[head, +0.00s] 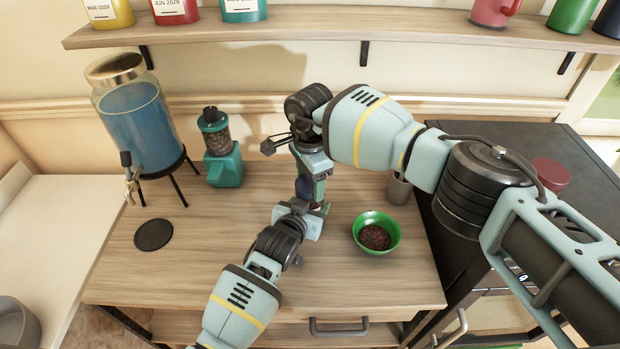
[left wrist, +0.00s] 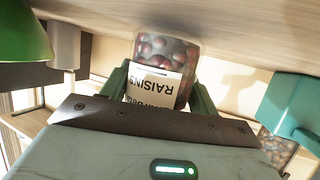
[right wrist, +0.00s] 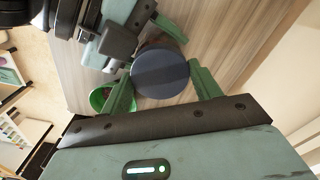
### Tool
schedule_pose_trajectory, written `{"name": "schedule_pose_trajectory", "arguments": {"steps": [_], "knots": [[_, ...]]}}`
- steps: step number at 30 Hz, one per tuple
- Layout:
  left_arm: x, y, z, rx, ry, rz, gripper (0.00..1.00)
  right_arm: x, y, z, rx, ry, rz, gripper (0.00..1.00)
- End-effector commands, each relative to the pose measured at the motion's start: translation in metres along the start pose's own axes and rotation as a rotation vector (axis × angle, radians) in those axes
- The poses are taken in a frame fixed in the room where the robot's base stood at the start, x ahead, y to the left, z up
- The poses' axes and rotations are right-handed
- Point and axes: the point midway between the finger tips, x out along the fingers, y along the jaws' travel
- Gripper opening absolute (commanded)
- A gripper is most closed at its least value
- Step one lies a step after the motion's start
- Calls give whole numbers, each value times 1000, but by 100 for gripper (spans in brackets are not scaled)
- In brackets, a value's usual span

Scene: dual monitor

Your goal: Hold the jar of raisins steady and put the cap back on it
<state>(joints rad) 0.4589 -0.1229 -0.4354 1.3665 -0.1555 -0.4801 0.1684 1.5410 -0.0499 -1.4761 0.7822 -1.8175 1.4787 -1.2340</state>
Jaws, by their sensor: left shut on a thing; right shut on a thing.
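The jar of raisins (left wrist: 163,70) is clear with a white label and stands between the green fingers of my left gripper (left wrist: 165,95), which is shut on it. In the left wrist view it appears upside down, its mouth end hidden behind the gripper. The cap (right wrist: 160,72), a dark blue-grey disc, is held between the green fingers of my right gripper (right wrist: 164,88). In the head view my right gripper (head: 311,185) is directly above my left gripper (head: 312,208), and they largely hide the jar. I cannot tell whether cap and jar touch.
A green bowl (head: 364,244) with dark contents and a grey cup (head: 399,190) stand right of the grippers. A teal grinder (head: 224,168), blue-filled dispenser (head: 140,125) and black disc (head: 153,235) are left. A shelf (head: 300,28) runs above. The counter's front left is clear.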

Motion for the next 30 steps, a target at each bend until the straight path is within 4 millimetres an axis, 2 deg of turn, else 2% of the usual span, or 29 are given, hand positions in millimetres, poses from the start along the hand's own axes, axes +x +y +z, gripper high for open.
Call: {"name": "schedule_pose_trajectory", "arguments": {"steps": [5,6,10,20,30], "knots": [[0,0,-1,0,2,0,0,-1,0,0,-2,0,0,35],[0,0,-1,0,2,0,0,-1,0,0,-2,0,0,68],[0,0,-1,0,2,0,0,0,0,0,-2,0,0,84],[0,0,-1,0,3,0,0,-3,0,0,-3,1,-1,84],[0,0,-2,0,3,0,0,-39,0,0,-4,1,-2,84]]}}
